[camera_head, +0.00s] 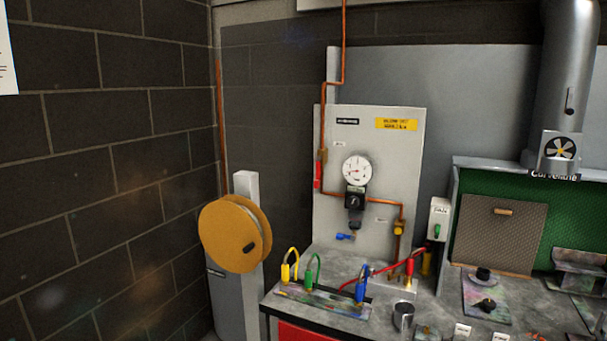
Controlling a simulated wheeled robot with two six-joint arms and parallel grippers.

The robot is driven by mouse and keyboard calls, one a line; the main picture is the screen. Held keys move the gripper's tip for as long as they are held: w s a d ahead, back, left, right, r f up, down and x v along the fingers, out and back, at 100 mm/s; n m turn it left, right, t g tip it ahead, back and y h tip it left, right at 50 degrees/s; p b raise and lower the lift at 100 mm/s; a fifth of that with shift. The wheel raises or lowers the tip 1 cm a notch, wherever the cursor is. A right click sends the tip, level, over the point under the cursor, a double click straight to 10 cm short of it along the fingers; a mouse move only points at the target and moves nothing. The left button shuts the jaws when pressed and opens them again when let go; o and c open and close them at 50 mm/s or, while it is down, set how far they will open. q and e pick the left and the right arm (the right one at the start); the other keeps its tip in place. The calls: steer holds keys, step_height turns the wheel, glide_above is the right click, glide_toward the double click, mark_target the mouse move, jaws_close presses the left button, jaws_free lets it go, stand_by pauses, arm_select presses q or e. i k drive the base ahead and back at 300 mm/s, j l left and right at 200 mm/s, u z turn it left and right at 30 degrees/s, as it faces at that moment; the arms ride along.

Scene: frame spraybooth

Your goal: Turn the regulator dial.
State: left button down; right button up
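The regulator (355,197) is a dark block on the pale upright panel (335,233). Its round dial knob seems to be the dark front part below the gauge, though it is too small to make out clearly. The white pressure gauge (357,169) sits just above it, with its needle too fine to read. Neither of my grippers shows in the head view.
A bench (340,262) stands below the panel, with yellow, green and blue handled tools (313,271) at its front and a metal cup (403,316). A yellow-brown reel (228,237) stands at left. The green-backed booth (485,192) is at right. Space before the regulator looks clear.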

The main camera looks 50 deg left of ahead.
mark_target(352, 202)
steer(key=u, duration=1.4)
